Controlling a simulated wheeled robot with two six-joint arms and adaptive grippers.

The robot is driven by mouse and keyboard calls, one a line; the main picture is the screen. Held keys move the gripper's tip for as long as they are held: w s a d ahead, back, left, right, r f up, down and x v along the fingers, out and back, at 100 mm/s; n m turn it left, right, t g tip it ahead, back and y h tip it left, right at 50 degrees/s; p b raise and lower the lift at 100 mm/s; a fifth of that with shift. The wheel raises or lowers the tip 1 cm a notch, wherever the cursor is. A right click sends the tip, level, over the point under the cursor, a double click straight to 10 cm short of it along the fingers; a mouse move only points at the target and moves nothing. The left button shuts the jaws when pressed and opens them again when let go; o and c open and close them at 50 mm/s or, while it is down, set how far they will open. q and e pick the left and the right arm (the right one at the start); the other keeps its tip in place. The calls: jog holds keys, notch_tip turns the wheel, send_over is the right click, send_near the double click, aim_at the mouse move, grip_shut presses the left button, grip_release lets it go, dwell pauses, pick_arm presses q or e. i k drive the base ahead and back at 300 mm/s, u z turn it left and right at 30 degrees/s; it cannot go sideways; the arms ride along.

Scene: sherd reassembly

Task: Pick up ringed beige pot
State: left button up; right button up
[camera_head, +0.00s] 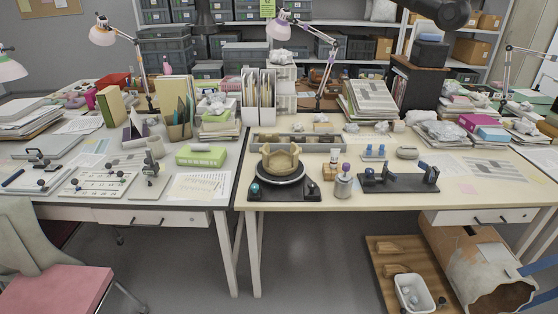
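A beige pot (281,158) with an uneven, broken-looking rim sits upright on a round dark turntable (277,181) with a pale edge. The turntable stands on a black base (305,195) near the front edge of the right-hand table (420,202). A ring or band seems to run around the pot, but its details are too small to tell. Neither of my grippers is in view, and nothing touches the pot from above.
A shallow grey tray (330,142) lies behind the pot. A jar (343,187) and a black rack with blue-topped parts (400,180) stand to its right. A lamp (281,27) rises behind. A wooden board (385,285) with a white bin (413,294) lies on the floor.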

aim_at(279, 163)
jog(key=u, duration=1.5)
jog(key=i, duration=1.35)
jog(key=z, duration=3.35)
